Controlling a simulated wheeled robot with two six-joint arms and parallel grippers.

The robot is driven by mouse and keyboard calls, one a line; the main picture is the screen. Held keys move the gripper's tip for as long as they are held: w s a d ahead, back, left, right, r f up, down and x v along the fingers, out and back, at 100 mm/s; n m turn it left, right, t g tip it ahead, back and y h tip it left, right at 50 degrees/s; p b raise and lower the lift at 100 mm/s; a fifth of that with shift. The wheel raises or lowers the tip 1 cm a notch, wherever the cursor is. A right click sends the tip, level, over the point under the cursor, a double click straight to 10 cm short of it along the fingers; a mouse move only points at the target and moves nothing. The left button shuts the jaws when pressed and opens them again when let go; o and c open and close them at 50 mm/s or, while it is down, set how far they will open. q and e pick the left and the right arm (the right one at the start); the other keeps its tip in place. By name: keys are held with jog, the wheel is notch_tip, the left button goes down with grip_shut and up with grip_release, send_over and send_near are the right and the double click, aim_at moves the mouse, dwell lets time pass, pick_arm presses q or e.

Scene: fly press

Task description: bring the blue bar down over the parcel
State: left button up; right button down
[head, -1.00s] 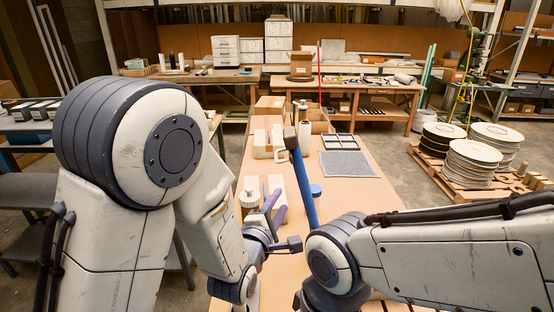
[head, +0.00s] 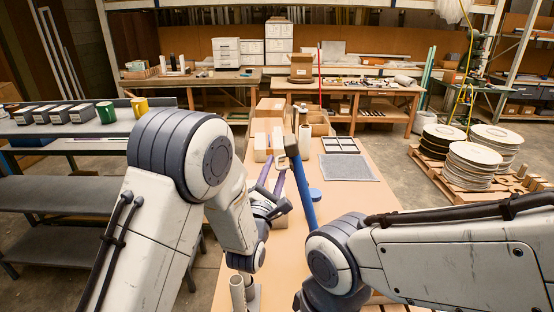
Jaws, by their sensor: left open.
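The blue bar (head: 304,190) stands steeply up over the middle of the table, with a dark block (head: 291,147) at its top end. Its lower end is hidden behind my right arm. My left gripper (head: 272,182) is open just left of the bar; its purple fingers point away from me, and I see nothing between them. I cannot tell whether a finger touches the bar. A pale box (head: 280,222) shows partly behind the left gripper; I cannot tell whether it is the parcel. My right gripper is out of sight.
A blue round lid (head: 315,193) and a grey mat (head: 348,167) lie right of the bar. Cartons (head: 270,108) and a white bottle (head: 304,136) stand farther back. A pale cylinder (head: 237,292) stands near the front.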

pick_arm(q)
jog(key=shift+w+d+r, duration=0.15)
jog(key=shift+w+r, duration=0.05)
jog(key=shift+w, duration=0.45)
grip_shut()
dwell(1.0)
